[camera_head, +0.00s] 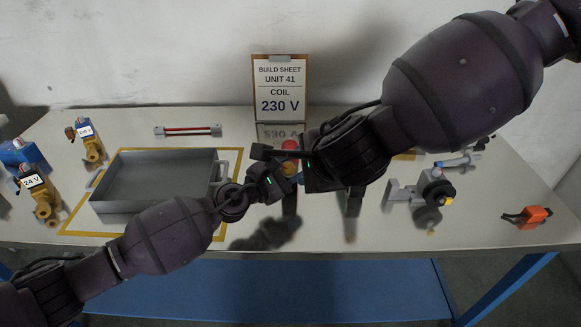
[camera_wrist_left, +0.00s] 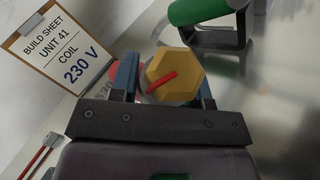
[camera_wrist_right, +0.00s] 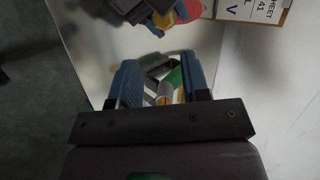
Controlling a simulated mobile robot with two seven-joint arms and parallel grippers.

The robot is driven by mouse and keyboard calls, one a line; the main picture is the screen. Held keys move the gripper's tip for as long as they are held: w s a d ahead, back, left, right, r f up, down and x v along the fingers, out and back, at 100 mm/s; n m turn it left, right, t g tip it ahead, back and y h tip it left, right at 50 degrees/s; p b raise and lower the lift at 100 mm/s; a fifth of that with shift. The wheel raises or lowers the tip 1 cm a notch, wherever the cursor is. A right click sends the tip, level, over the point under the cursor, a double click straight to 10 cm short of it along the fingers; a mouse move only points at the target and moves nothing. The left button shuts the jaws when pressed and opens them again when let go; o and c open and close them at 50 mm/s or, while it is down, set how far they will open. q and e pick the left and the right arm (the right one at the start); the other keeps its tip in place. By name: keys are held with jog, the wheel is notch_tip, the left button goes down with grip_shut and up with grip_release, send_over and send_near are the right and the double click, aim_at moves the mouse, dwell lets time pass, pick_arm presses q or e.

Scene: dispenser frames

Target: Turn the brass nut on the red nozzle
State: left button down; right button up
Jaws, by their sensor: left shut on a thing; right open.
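The brass nut (camera_wrist_left: 176,74), a hexagon with a red mark across its face, sits between the fingers of my left gripper (camera_wrist_left: 166,84). The left gripper is shut on it. The red nozzle (camera_wrist_left: 112,70) shows only partly behind the nut. In the head view the nut (camera_head: 290,168) is a small orange patch below the red nozzle (camera_head: 290,145), mostly covered by my gripper. My right gripper (camera_wrist_right: 162,80) is open and apart from the nut. A grey bracket and a green part (camera_wrist_right: 174,78) show beyond its fingers; I see nothing held.
A build sheet (camera_head: 280,88) reading 230 V stands behind. A grey tray (camera_head: 150,204) lies left, near brass valves with labelled coils (camera_head: 34,182). A grey fixture (camera_head: 405,192) and an orange piece (camera_head: 534,215) lie right. My right arm crosses close above the nozzle.

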jog(key=shift+o, duration=0.3)
jog(key=shift+f, duration=0.25)
jog(key=shift+o, duration=1.2)
jog(key=shift+f, duration=0.1)
jog(key=m+g+y, duration=0.4)
jog(key=m+y, duration=0.1)
jog(key=m, duration=2.5)
send_near(288, 171)
jog(key=x, duration=0.9)
